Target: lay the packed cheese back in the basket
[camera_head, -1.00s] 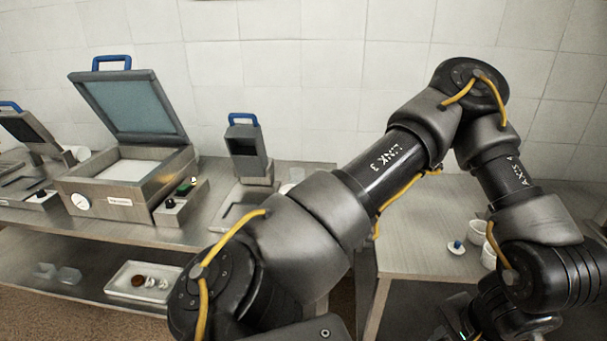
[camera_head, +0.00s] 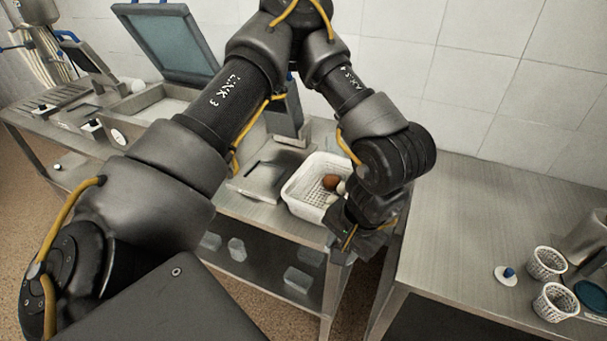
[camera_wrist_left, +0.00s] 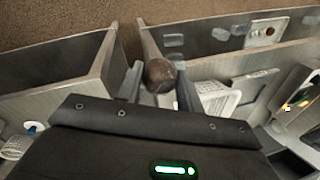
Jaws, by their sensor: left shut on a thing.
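My left gripper (camera_wrist_left: 160,85) is shut on a dark brown, rounded thing (camera_wrist_left: 159,74), which looks like the packed cheese. In the head view the left gripper (camera_head: 352,238) hangs beside the front right of the basket, and its held thing is hidden there. The white perforated basket (camera_head: 301,201) stands on the left-hand bench, with a brown rounded piece (camera_head: 330,182) and something pale showing inside. The basket also shows right of the fingers in the left wrist view (camera_wrist_left: 218,101). My right gripper is out of view.
A grey press-like device (camera_head: 287,115) stands behind the basket. The right bench (camera_head: 450,230) is mostly clear, with a blue-knobbed white disc (camera_head: 506,274) and small perforated cups (camera_head: 547,263) at its right. A narrow gap separates the benches. Clear containers (camera_head: 298,278) sit on the lower shelf.

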